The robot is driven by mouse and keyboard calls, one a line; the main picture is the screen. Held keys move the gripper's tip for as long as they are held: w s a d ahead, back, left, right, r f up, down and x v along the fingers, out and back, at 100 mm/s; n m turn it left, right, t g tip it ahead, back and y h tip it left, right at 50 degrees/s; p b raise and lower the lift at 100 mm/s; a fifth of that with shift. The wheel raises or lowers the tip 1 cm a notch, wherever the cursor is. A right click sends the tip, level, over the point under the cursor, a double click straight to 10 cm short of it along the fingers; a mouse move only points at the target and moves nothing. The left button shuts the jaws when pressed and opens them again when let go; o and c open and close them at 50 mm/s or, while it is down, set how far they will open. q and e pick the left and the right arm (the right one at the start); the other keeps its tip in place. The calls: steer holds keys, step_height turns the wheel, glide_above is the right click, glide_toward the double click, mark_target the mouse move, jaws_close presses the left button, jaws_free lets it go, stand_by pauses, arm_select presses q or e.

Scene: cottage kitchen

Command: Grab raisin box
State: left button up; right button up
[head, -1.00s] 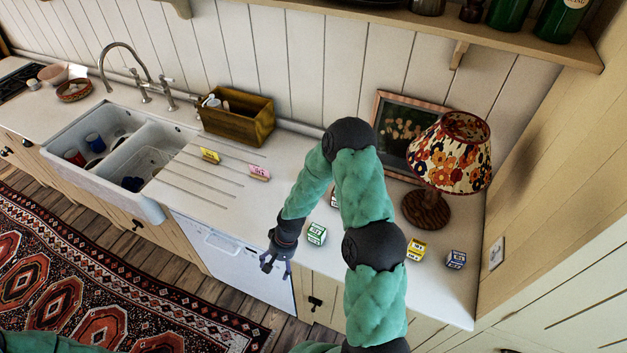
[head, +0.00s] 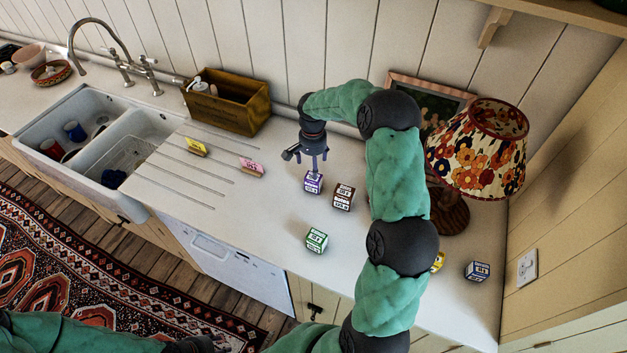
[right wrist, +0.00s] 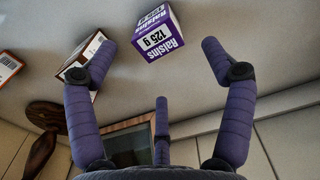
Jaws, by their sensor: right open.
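The raisin box is a small purple and white carton (head: 313,182) on the white counter. Its label, "Raisins 125 g", shows in the right wrist view (right wrist: 157,36). My right gripper (head: 313,166) points down just above and behind the box in the head view. In the right wrist view its purple fingers (right wrist: 160,60) are spread, with the box beyond and between their tips; nothing is held. My left gripper (head: 215,344) shows only partly at the bottom edge of the head view, and its jaws cannot be made out.
A brown box (head: 343,197) stands close right of the raisin box. A green box (head: 316,240) is nearer the counter edge. Yellow (head: 438,262) and blue (head: 477,271) boxes and a flowered lamp (head: 480,150) are right. Pink (head: 252,167) and yellow (head: 196,146) boxes lie left.

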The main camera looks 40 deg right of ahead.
mark_target(313, 182)
step_height(313, 182, down, 5)
steer(key=shift+f, duration=0.1)
steer(key=shift+s+a+f, duration=0.1)
steer(key=shift+s+f, duration=0.05)
steer(key=shift+f, duration=0.35)
step_height(313, 182, down, 4)
steer(key=shift+f, duration=0.1)
steer(key=c, duration=1.5)
